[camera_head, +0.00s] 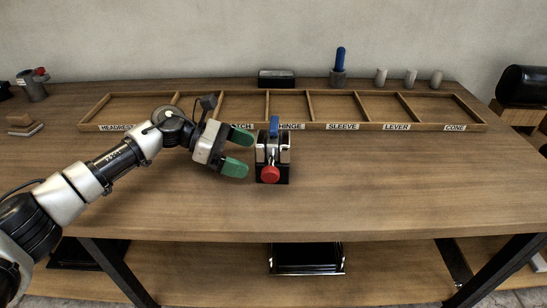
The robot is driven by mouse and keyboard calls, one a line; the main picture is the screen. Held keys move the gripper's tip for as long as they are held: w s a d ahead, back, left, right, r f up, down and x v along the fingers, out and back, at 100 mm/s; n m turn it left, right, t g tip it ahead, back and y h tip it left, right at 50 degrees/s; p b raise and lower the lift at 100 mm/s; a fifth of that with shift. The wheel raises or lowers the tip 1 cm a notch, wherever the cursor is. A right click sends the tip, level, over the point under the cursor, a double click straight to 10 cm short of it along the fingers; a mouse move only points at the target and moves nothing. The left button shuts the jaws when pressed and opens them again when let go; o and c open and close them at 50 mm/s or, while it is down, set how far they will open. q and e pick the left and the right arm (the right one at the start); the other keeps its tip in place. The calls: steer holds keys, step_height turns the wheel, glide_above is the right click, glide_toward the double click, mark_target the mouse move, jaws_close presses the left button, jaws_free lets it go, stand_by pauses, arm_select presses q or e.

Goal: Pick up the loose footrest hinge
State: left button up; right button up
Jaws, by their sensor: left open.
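A small dark block with silver side plates, a blue upright part and a red round knob stands on the wooden table; it appears to be the footrest hinge (272,155). It stands just in front of the tray compartment labelled HINGE. My left gripper (241,153) is open, its two green-tipped fingers pointing right toward the hinge, just left of it. Whether the fingertips touch it I cannot tell. Nothing shows between the fingers. My right gripper is not in view.
A long wooden tray (281,126) with labelled compartments lies across the table's back; its compartments look empty. Behind it stand a black block (276,78), a grey cup with a blue handle (339,69) and several small grey pieces. The table (400,185) is clear at right front.

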mark_target(265, 162)
arm_select(q)
steer(key=x, duration=0.3)
steer(key=p+x, duration=0.1)
steer(key=x, duration=0.1)
steer(key=shift+s, duration=0.35)
steer(key=shift+d+f, duration=0.15)
steer(key=shift+d, duration=0.2)
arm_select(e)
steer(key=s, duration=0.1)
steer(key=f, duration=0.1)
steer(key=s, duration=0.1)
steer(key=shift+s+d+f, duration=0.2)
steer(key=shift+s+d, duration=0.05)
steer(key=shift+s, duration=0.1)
arm_select(q)
steer(key=shift+a, duration=0.1)
steer(key=c, duration=1.4)
steer(key=shift+o, duration=0.2)
steer(key=shift+r, duration=0.2)
